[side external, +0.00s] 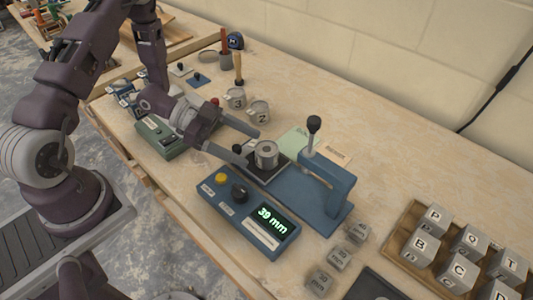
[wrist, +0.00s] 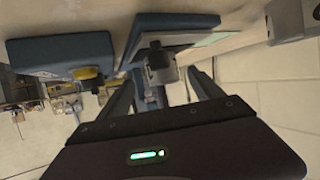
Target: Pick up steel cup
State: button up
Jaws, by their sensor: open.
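The steel cup (side external: 266,154) is a short grey metal cylinder standing upright on the dark plate of a blue gauge stand. In the wrist view the cup (wrist: 160,66) shows just ahead of my fingertips, roughly midway between them. My gripper (side external: 251,150) is level and low over the bench, open, with its fingers pointing toward the cup from the left. In the wrist view my gripper (wrist: 162,80) has clear space between its fingers and holds nothing. I cannot tell whether the fingertips reach beside the cup.
The blue gauge stand (side external: 340,196) with its black-knobbed lever rises right of the cup. A blue readout box (side external: 245,214) showing 39 mm sits in front. Lettered blocks in a wooden tray (side external: 408,222) and small marked blocks (side external: 338,259) lie right.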

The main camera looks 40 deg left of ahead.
aim_at(278, 160)
jog(key=x, duration=0.6)
jog(key=shift+w+d+f, duration=0.2)
jog(key=shift+w+d, duration=0.05)
jog(key=shift+w, duration=0.1)
grip_shut()
